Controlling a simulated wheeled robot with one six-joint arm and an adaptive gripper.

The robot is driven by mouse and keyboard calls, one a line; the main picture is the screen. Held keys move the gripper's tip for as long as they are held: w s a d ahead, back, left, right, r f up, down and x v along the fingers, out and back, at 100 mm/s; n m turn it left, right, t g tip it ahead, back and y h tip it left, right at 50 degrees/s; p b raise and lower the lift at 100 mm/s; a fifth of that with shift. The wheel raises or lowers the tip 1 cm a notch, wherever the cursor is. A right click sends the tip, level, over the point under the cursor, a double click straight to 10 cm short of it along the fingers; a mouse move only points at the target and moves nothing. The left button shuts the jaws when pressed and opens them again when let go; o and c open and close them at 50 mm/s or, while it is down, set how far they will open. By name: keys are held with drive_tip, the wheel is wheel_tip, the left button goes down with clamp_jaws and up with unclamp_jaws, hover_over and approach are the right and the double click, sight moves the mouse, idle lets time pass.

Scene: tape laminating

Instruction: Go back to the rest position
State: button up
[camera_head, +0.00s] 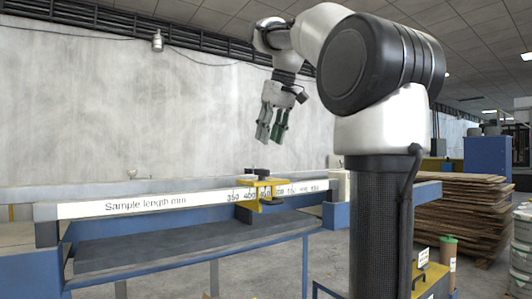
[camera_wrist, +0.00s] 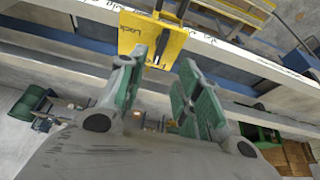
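My gripper (camera_head: 272,124) hangs from my raised arm in the head view, fingers pointing down, above and apart from the long sample-length rail (camera_head: 150,202). In the wrist view my gripper (camera_wrist: 164,75) shows two green-padded fingers spread apart with nothing between them. A yellow slider block (camera_head: 262,190) with a black knob sits on the rail, below the gripper. In the wrist view the yellow slider (camera_wrist: 150,35) with lettering shows just beyond the fingertips.
The blue bench frame (camera_head: 190,252) carries the rail across the left and middle. Stacked brown sheets (camera_head: 462,212) and a blue cabinet (camera_head: 487,158) stand at the right. A pale wall (camera_head: 130,110) is behind. The air around my gripper looks clear.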

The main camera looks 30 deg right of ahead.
drive_tip(key=shift+v, duration=1.1)
drive_tip(key=s+a+f, duration=0.1)
drive_tip(key=s+f, duration=0.5)
drive_tip(key=f, duration=0.5)
drive_tip(key=s+a+f, duration=0.2)
drive_tip(key=s+f, duration=0.4)
drive_tip(key=f, duration=0.5)
drive_tip(key=s+a+f, duration=0.2)
drive_tip(key=s+f, duration=0.4)
drive_tip(key=f, duration=0.6)
drive_tip(key=shift+s+m, duration=0.3)
drive_tip(key=shift+s, duration=0.1)
